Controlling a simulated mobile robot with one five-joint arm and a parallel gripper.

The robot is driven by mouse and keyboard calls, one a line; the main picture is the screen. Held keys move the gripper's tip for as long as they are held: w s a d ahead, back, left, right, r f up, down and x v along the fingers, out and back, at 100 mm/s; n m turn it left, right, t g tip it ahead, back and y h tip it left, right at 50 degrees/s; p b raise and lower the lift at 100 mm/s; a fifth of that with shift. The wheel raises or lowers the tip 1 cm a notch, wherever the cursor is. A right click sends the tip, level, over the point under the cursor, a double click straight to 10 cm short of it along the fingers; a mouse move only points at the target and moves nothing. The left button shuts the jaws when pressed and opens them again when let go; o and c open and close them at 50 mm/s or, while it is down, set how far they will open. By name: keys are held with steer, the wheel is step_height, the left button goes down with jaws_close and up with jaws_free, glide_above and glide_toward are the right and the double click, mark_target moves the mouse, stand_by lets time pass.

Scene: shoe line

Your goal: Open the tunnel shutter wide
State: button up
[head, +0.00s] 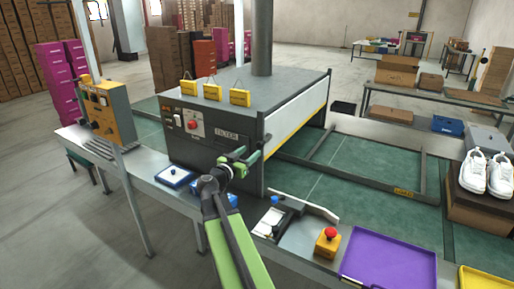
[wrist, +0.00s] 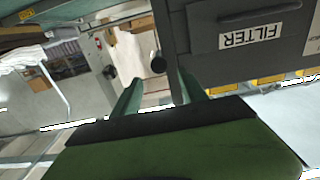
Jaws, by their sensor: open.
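The tunnel (head: 215,130) is a dark grey box over the green belt. Its shutter (head: 297,117) is a white panel with a yellow lower edge on the right side. The belt shows beyond that edge; how far the shutter is raised is hard to tell. My gripper (head: 246,155) is by the tunnel's front right corner. In the wrist view its green fingers (wrist: 160,92) are open and apart, with nothing between them.
A red button and switches (head: 194,124) are on the tunnel front. Yellow tags (head: 213,92) stand on its top. A red stop button on a yellow box (head: 327,241) and a purple tray (head: 390,262) are at the front right. White shoes (head: 487,173) sit on a box at right.

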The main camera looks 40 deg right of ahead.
steer(key=v, duration=0.9)
steer(key=shift+a, duration=0.1)
steer(key=w+a+f+t+y+p, duration=0.1)
steer(key=w+a+y+p, duration=0.1)
steer(key=w+a, duration=0.35)
steer(key=s+a+f+n+g+y, duration=0.25)
steer(key=a+f+n+y, duration=0.4)
steer(key=a+f, duration=0.85)
steer(key=s+a+f+n+g+y, duration=0.1)
steer(key=s+a+f+n+y, duration=0.1)
steer(key=a, duration=0.6)
steer(key=s+a+f+n+g+y, duration=0.2)
steer(key=s+a+n+y, duration=0.3)
steer(key=a, duration=0.4)
steer(key=shift+f+n+y+p, duration=0.35)
steer(key=shift+f+n+y, duration=0.2)
steer(key=shift+n+y, duration=0.35)
